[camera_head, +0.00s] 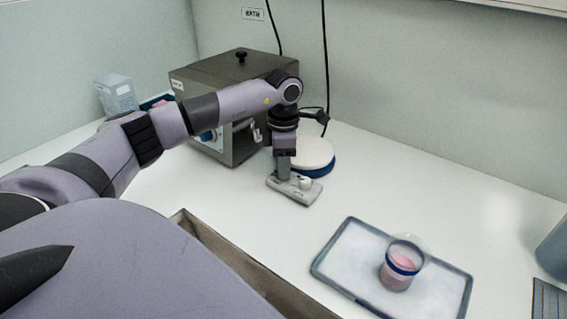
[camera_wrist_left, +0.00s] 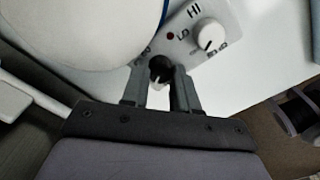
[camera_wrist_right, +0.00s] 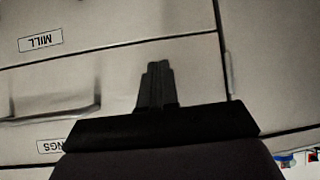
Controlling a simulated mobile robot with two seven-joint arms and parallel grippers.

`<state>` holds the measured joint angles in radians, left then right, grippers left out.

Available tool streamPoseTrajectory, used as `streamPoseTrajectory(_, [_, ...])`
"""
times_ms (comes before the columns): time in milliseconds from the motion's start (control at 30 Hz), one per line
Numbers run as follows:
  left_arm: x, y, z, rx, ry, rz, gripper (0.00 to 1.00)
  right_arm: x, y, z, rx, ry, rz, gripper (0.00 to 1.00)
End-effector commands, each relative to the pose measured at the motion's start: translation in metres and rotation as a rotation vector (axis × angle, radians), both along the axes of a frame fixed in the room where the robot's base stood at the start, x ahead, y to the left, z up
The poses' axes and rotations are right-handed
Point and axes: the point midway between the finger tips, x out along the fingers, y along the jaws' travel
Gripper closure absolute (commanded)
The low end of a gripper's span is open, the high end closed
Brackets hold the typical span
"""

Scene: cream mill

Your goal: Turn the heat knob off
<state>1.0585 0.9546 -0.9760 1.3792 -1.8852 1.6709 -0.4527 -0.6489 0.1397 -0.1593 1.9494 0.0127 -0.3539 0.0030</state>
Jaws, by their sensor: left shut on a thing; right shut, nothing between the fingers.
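A small pale control panel (camera_head: 311,193) lies on the counter in front of a round white plate with a blue rim (camera_head: 315,152). In the left wrist view the panel (camera_wrist_left: 226,16) carries a white knob (camera_wrist_left: 208,37), a red dot, and HI and LO marks. My left gripper (camera_head: 284,176) points down onto the panel. In the left wrist view its fingers (camera_wrist_left: 160,82) are shut on a dark knob (camera_wrist_left: 160,66), beside the white knob. Which one is the heat knob I cannot read. My right gripper (camera_wrist_right: 155,70) is shut and empty before drawer fronts.
A grey box-shaped machine (camera_head: 215,75) stands behind my left arm. A blue-rimmed tray (camera_head: 340,250) holds a beaker with pink contents (camera_head: 399,272) at the front right. A light blue carton (camera_head: 114,95) stands at the back left. The counter between panel and tray is clear.

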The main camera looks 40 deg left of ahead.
Motion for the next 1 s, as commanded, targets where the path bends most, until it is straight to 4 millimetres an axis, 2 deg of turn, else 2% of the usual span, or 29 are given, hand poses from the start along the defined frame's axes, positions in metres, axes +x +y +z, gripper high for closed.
streamPoseTrajectory(300, [0.0004,0.0018,0.0016,0.004,-0.002,0.104,1.00,-0.0001,0.0000,0.0005,0.000,0.000,0.000,1.00])
streamPoseTrajectory(800, [0.0004,0.0018,0.0017,0.003,-0.003,0.120,1.00,-0.0003,-0.0001,0.0003,0.000,0.001,0.000,1.00])
streamPoseTrajectory(833, [0.0004,0.0018,0.0017,0.003,-0.003,0.120,0.62,-0.0003,-0.0001,0.0003,0.000,0.001,0.000,1.00])
streamPoseTrajectory(867, [0.0004,0.0017,0.0016,0.003,-0.003,0.120,0.52,-0.0003,-0.0001,0.0003,0.000,0.001,0.000,1.00])
streamPoseTrajectory(900, [0.0003,0.0015,0.0015,0.002,-0.002,0.119,0.46,-0.0003,-0.0001,0.0003,0.000,0.001,0.000,1.00])
streamPoseTrajectory(1000, [0.0003,0.0011,0.0011,0.001,-0.001,0.118,0.46,-0.0003,-0.0001,0.0002,0.000,0.001,0.000,1.00])
